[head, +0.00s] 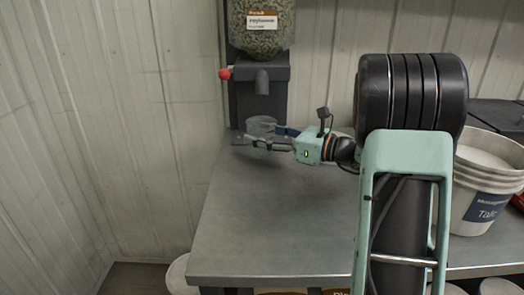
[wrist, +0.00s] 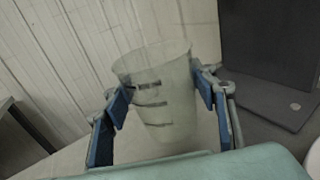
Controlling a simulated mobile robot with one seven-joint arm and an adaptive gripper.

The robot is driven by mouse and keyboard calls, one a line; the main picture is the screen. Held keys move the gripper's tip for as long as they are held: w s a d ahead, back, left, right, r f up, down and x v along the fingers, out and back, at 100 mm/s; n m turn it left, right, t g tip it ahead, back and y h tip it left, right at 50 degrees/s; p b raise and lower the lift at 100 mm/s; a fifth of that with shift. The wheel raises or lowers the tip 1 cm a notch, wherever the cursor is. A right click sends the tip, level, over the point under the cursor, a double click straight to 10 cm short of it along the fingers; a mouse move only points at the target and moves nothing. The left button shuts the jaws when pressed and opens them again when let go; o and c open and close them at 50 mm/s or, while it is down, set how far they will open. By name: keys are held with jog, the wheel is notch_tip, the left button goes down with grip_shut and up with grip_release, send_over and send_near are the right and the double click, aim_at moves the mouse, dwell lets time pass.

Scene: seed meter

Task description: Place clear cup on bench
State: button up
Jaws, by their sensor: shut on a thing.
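The clear cup (wrist: 160,95) stands upright between the blue finger pads of my gripper (wrist: 160,100) in the wrist view, with dark lines on its wall. The gripper is shut on it. In the head view the cup (head: 262,125) is small and faint, held by my gripper (head: 268,140) in front of the dispenser's base and below its spout. The bench (head: 285,215) is a grey top under and in front of the gripper. I cannot tell whether the cup's bottom touches the bench.
The seed dispenser (head: 259,75) has a clear hopper of seeds and a red knob (head: 225,74). A white bucket (head: 485,185) stands at the right. The bench's front left is clear. Other containers show below the front edge.

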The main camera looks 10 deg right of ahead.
notch_tip(320, 180, down, 4)
jog(key=shift+b, duration=0.5)
jog(key=shift+r, duration=0.1)
jog(key=o, duration=1)
jog(key=shift+r, duration=0.1)
jog(key=p+v, duration=0.1)
jog(key=v, duration=0.6)
jog(key=shift+s+d+p, duration=0.15)
jog(key=shift+d+p, duration=0.05)
jog(key=shift+p, duration=0.1)
